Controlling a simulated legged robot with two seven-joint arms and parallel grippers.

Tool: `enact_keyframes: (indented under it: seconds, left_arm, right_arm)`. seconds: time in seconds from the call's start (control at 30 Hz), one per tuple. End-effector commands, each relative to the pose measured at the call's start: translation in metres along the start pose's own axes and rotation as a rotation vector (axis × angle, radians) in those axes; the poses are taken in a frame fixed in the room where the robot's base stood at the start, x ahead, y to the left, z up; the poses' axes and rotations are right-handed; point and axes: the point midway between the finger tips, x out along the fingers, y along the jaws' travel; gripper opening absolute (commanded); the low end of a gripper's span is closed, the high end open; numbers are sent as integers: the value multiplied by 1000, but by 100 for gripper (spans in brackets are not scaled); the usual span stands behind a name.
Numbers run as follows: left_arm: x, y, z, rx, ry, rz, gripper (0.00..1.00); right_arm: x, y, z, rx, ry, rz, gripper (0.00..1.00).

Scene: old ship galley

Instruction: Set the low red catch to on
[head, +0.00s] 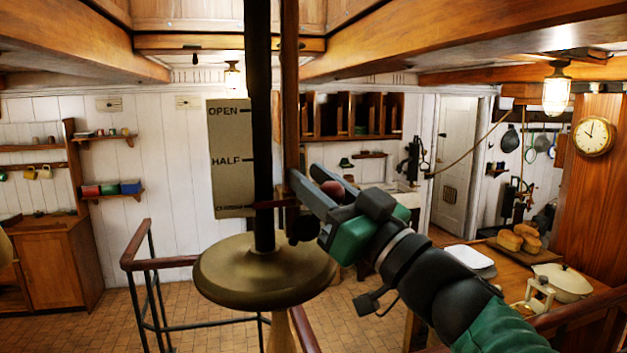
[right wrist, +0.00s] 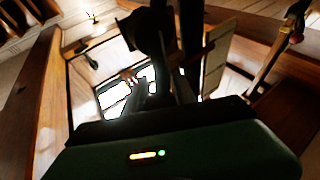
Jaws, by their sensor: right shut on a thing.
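A dark upright rod (head: 263,120) rises from a round brass base (head: 225,270) in the middle of the head view. Behind it is a plate (head: 230,185) marked OPEN and HALF, with a lower mark partly hidden. A small dark red piece (head: 275,204), which looks like the low red catch, sits across the rod by the lowest mark. My right gripper (head: 305,177) reaches in from the right at that height, shut on what seems to be this catch; its fingers partly hide the contact. My left gripper is not in view.
A brown upright bar (head: 290,90) stands close beside the rod, near my right fingertips. A railing (head: 135,245) stands at the left. A table at the right holds bread (head: 519,237) and a white pot (head: 562,283). Beams cross overhead.

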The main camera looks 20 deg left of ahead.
Motion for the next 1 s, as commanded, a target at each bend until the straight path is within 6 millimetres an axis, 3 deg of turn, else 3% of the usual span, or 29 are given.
enact_keyframes:
  seconds: [0.03,0.63,1.0]
  left_arm:
    - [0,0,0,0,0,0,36]
    - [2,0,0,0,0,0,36]
    - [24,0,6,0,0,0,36]
  right_arm:
    - [0,-2,-6,0,12,-5,0]
    - [-1,-1,-8,12,23,1,0]
    - [-9,14,-4,162,109,65,0]
